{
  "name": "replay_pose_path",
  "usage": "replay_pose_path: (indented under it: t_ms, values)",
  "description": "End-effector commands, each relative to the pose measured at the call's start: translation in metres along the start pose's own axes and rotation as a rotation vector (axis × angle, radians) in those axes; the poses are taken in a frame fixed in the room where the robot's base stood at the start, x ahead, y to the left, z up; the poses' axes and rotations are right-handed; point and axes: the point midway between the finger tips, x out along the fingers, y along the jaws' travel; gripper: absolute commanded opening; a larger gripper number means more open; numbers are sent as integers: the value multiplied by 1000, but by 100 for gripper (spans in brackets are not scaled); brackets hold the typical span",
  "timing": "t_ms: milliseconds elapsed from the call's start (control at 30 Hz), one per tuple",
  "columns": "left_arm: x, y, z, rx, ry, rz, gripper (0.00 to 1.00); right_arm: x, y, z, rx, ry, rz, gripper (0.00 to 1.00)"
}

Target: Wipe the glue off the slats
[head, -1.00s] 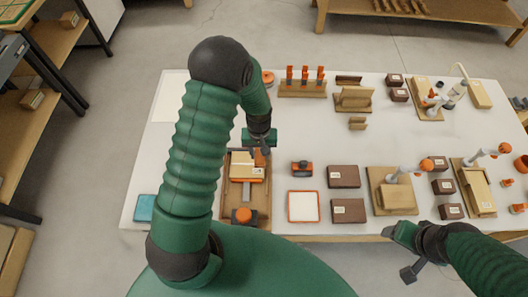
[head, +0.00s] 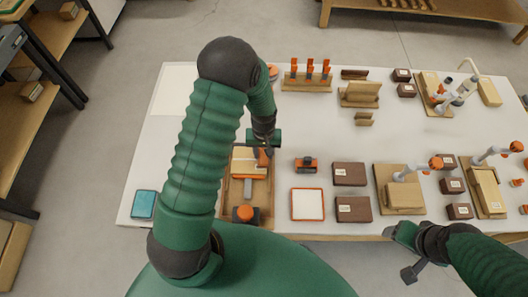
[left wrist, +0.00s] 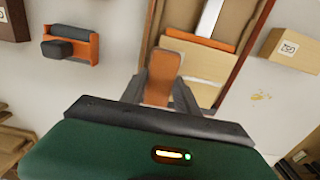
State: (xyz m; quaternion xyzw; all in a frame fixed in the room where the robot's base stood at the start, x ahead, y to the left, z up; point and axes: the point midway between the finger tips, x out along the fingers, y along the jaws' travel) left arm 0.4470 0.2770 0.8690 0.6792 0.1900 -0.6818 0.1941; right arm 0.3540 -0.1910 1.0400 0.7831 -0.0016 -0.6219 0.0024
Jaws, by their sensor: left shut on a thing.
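My left gripper (head: 262,150) is over the far end of a wooden tray (head: 267,199) in the head view. It is shut on an orange piece (left wrist: 160,80), seen between its fingers in the left wrist view. Below it a pale wooden slat (left wrist: 196,65) lies in the tray, with an orange bar and a light strip (head: 248,188) beside it. No glue can be made out on the slat; the fingers partly cover it. A teal cloth-like square (head: 145,204) lies at the table's left. My right gripper (head: 405,235) is at the front edge; its jaws are unclear.
An orange-rimmed white tray (head: 307,204), an orange and black tool (head: 306,165) and brown boxes (head: 349,174) stand right of the wooden tray. A labelled block (left wrist: 290,48) and yellowish spots (left wrist: 262,97) show beside the tray. The white table (head: 190,118) has bare room at far left.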

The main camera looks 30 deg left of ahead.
Motion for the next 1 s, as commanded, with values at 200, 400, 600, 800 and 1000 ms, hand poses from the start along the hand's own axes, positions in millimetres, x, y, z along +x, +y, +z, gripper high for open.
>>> replay_pose_path:
  t_ms: [200,400,600,800,1000]
  values:
    - [-1,1,1,0,2,-1,5,0,0,0,0,0,0,67]
    - [2,0,0,0,0,0,5,2,0,0,1,0,0,67]
    - [5,0,0,0,0,0,5,3,0,1,1,0,0,67]
    - [8,0,0,0,1,0,5,5,0,1,0,0,0,67]
    - [11,0,0,0,1,0,5,7,0,2,0,0,0,67]
